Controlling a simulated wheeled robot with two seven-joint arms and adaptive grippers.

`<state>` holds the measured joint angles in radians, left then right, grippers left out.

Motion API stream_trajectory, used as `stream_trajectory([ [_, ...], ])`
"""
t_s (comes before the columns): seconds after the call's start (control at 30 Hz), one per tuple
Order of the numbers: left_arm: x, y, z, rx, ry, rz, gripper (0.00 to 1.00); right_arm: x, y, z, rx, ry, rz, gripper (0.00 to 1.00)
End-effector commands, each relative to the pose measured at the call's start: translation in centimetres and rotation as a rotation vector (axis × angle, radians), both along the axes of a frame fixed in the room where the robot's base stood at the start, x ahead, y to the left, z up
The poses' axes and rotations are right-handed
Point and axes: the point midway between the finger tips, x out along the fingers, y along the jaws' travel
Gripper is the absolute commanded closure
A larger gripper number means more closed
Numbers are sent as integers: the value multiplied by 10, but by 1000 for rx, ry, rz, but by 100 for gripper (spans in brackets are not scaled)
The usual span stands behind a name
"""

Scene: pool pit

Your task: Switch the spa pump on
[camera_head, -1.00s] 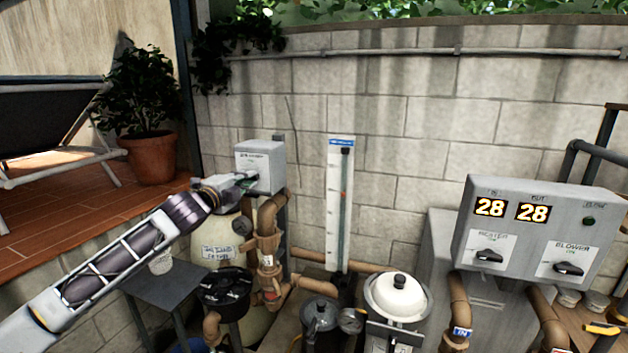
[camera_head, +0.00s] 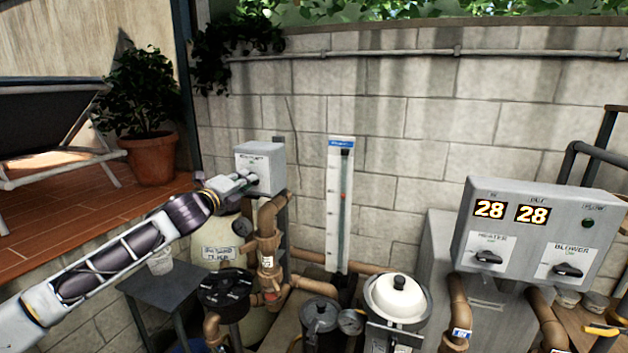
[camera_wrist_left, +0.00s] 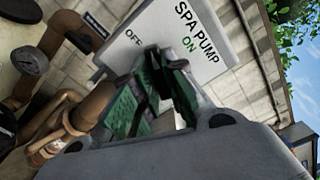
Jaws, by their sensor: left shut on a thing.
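The spa pump switch box (camera_head: 272,166) is a grey box on the block wall at the left of centre in the head view. Its white label (camera_wrist_left: 207,24) reads SPA PUMP, with OFF and ON, in the left wrist view. My left gripper (camera_head: 248,181) is at the front of this box. In the wrist view its green-padded fingers (camera_wrist_left: 155,92) are shut on the black switch knob (camera_wrist_left: 182,88). The fingers hide part of the knob, so I cannot tell which mark it points to. My right gripper is not in view.
Brown pipes (camera_head: 268,245) and a black-lidded pot (camera_head: 225,287) stand below the box. A panel (camera_head: 550,205) with heater and blower knobs is at the right. A grey side table (camera_head: 160,285) stands under my left arm.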

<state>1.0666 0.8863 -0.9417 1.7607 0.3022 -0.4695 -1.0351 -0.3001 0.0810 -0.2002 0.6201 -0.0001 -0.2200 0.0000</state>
Motion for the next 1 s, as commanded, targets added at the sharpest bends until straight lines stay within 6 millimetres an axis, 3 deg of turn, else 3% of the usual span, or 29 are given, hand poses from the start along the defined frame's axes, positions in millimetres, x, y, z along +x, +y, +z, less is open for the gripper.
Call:
stream_trajectory([
  [1.0, 0, 0, -2, 853, -307, -1, 100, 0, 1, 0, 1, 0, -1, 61],
])
